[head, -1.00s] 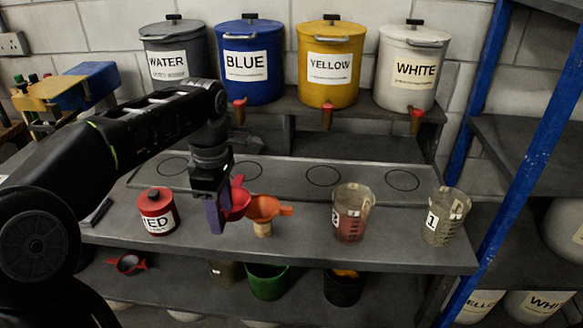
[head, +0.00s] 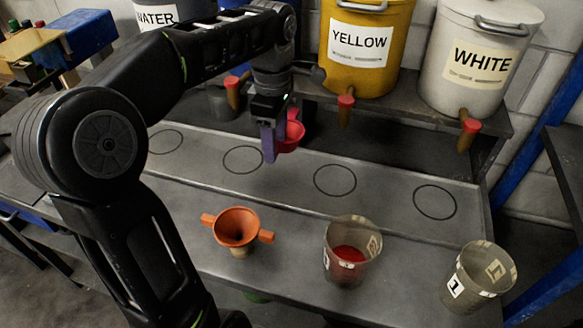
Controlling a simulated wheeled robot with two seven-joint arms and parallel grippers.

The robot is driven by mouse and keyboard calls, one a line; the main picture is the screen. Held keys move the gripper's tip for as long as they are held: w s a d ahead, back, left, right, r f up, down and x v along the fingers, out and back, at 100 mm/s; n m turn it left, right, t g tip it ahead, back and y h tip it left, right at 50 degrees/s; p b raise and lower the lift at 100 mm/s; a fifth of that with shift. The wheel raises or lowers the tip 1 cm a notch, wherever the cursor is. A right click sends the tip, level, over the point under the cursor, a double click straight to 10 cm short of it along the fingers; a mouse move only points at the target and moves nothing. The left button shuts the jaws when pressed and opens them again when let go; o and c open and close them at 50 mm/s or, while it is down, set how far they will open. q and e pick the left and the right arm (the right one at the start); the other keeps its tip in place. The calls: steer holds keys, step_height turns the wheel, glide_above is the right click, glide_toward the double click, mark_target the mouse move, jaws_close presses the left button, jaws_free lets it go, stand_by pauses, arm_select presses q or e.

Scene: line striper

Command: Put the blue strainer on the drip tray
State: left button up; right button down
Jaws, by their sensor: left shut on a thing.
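My left gripper (head: 273,143), with purple fingers, is shut on a small red cup-shaped strainer (head: 291,138). It holds the strainer over the back part of the drip tray (head: 290,183), between two of its drawn circles. The gap between strainer and tray cannot be judged. The tray is a long grey slab with several black circles, all bare. I see no blue strainer; the held one looks red. My right gripper is not in view.
An orange funnel (head: 237,227), a beaker of red liquid (head: 349,262) and an empty beaker (head: 478,280) stand on the front bench. Yellow (head: 359,42) and white (head: 476,55) buckets with taps stand behind the tray. A dark cup (head: 222,106) is at the back.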

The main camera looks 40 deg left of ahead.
arm_select(q)
steer(key=shift+s, duration=0.15)
step_height(320, 180, down, 2)
steer(key=shift+f+b, duration=0.2)
steer(key=shift+b, duration=0.5)
step_height(320, 180, down, 4)
steer(key=shift+r, duration=0.1)
step_height(320, 180, down, 4)
steer(key=shift+r+p, duration=0.15)
steer(key=shift+p, duration=0.2)
steer(key=o, duration=1.4)
